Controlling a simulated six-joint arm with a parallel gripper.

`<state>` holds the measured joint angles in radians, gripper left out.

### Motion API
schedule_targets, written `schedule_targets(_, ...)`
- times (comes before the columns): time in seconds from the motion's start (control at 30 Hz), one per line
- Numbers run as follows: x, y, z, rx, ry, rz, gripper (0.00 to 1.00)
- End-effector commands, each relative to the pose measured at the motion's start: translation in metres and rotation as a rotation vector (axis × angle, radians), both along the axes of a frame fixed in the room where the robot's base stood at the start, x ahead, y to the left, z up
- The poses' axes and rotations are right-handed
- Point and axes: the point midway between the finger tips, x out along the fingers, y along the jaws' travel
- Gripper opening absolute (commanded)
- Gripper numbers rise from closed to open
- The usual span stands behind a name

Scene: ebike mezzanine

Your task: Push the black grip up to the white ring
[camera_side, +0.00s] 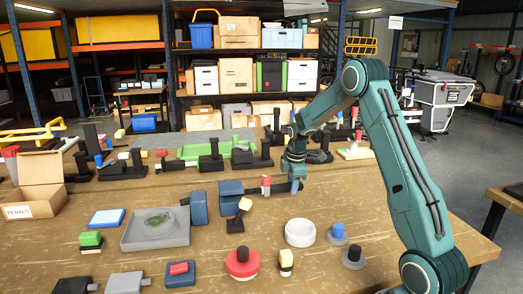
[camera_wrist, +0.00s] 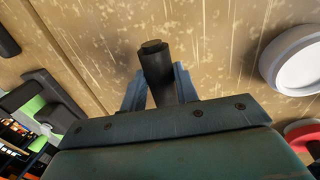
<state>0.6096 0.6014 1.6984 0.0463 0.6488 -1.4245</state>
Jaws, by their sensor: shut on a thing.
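My gripper (camera_side: 294,180) points down over the middle of the table, its fingers shut on a dark cylinder, the black grip. In the wrist view the black grip (camera_wrist: 156,72) stands out between the blue fingers, its narrower end facing away from the camera. A dark bar runs from a blue block (camera_side: 231,193) towards my gripper; I cannot tell whether the grip touches it. A small red-and-white piece (camera_side: 265,185) shows at this bar, too small to tell if its white is a ring. A wide white ring (camera_side: 300,233) lies apart on the table and also shows in the wrist view (camera_wrist: 296,62).
A grey tray (camera_side: 130,242) is at left. Several black fixtures line the back. Bare wood shows around the white ring.

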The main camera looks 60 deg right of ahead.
Motion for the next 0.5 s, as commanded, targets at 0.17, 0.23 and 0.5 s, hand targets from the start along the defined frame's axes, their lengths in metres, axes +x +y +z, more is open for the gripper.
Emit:
schedule_targets(0.17,0.0026,0.0022,0.0004,0.002,-0.005,0.005,0.0)
schedule_targets(0.23,0.0026,0.0022,0.0004,0.002,-0.005,0.006,0.4)
schedule_targets(0.5,0.0015,0.0014,0.0002,0.002,-0.003,0.004,0.52)
